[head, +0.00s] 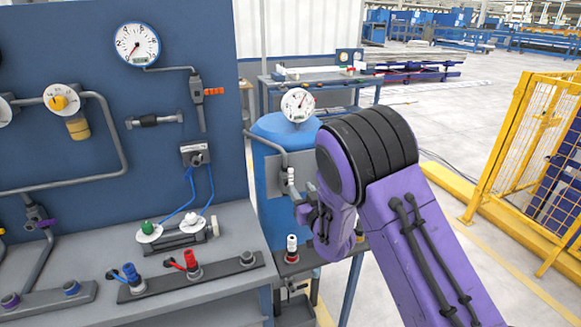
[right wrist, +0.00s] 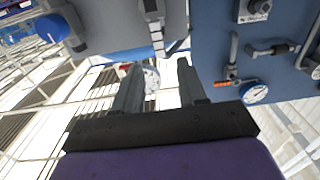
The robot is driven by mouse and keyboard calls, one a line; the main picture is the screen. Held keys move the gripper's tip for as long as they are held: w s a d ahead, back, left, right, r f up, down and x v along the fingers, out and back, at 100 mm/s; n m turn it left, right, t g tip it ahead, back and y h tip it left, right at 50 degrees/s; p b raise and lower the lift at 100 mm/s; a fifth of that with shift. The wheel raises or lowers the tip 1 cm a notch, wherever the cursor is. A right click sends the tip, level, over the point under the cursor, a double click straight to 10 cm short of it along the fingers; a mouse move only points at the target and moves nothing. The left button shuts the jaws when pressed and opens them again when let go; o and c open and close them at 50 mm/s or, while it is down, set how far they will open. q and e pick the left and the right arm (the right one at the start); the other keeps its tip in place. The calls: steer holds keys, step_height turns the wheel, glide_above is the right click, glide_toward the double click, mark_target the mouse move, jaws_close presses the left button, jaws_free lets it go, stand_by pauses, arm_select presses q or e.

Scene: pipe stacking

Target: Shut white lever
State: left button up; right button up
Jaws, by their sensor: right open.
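In the head view a small white lever (head: 290,176) stands upright on the grey pipe in front of the blue tank (head: 272,128). A pale, segmented piece that may be this lever shows at the top of the right wrist view (right wrist: 155,32). My right gripper (head: 303,203) is just below and right of the lever, partly hidden by its own purple arm. In the right wrist view its two fingers (right wrist: 158,75) are spread with nothing held between them. I cannot tell whether a finger touches the lever. My left gripper is not in view.
A round gauge (head: 298,105) sits on top of the tank. The blue panel (head: 215,60) at left carries pipes, a gauge and an orange lever (head: 214,91). The grey bench (head: 240,225) holds several coloured fittings. A yellow fence (head: 510,150) stands at right beyond open floor.

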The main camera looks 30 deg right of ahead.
mark_target(291, 176)
steer(key=p+x, duration=0.3)
steer(key=x, duration=0.7)
steer(key=shift+s+d+f, duration=0.1)
steer(key=shift+d+f, duration=0.05)
steer(key=shift+c, duration=0.3)
jaws_close()
